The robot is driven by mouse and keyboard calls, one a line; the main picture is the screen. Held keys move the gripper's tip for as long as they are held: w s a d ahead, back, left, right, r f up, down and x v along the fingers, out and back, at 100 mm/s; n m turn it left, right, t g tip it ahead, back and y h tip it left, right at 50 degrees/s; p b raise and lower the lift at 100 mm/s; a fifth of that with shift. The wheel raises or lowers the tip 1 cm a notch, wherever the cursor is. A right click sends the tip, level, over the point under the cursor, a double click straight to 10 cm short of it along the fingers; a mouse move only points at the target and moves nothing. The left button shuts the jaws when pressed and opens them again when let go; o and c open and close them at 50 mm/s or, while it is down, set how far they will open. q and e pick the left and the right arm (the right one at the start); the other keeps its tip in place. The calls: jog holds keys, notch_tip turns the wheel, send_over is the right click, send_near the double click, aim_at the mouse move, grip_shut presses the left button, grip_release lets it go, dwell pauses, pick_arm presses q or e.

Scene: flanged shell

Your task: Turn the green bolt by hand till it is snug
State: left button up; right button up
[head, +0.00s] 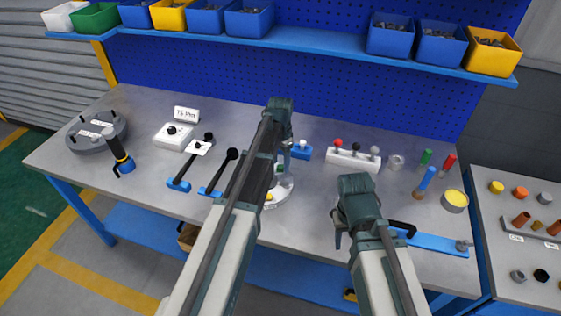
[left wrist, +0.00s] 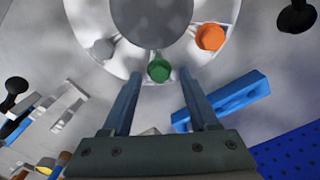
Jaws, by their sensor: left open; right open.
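The green bolt (left wrist: 159,70) sits at the edge of the pale round flanged shell (left wrist: 88,12) in the left wrist view. In the head view the shell (head: 289,196) is partly hidden behind my left arm. My left gripper (left wrist: 160,80) is open, its two fingers on either side of the green bolt's line, with visible gaps to the bolt. An orange bolt (left wrist: 210,37) and a grey bolt (left wrist: 102,48) are on the same flange. My right gripper (head: 339,230) is open and empty over the table's front right; its fingers are mostly hidden.
A blue block (head: 301,151) stands close behind the shell. Black-knobbed levers (head: 222,172) lie to the left. A white block with knobs (head: 352,159), upright pegs (head: 425,181) and a blue bar tool (head: 432,243) are on the right. Bins line the rear shelf.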

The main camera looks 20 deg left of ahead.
aim_at(281, 167)
pick_arm(q)
jog(key=shift+r, duration=0.1)
notch_tip(281, 167, up, 14)
jog(key=p, duration=1.3)
jog(key=shift+f+p, duration=0.2)
jog(key=shift+p, duration=0.2)
jog(key=s+d+f+n+b, duration=0.1)
jog(key=s+d, duration=0.3)
jog(key=s, duration=0.4)
jog(key=s+d+f+n+b, duration=0.1)
jog(key=s+d+f+b, duration=0.3)
jog(key=s, duration=0.4)
jog(key=s+d+f+y+b, duration=0.1)
jog(key=s+d+f+b, duration=0.2)
jog(key=s+d, duration=0.2)
jog(key=s, duration=0.3)
jog(key=shift+s+d+f+n, duration=0.15)
jog(key=shift+s+d+n, duration=0.05)
jog(key=shift+n, duration=0.2)
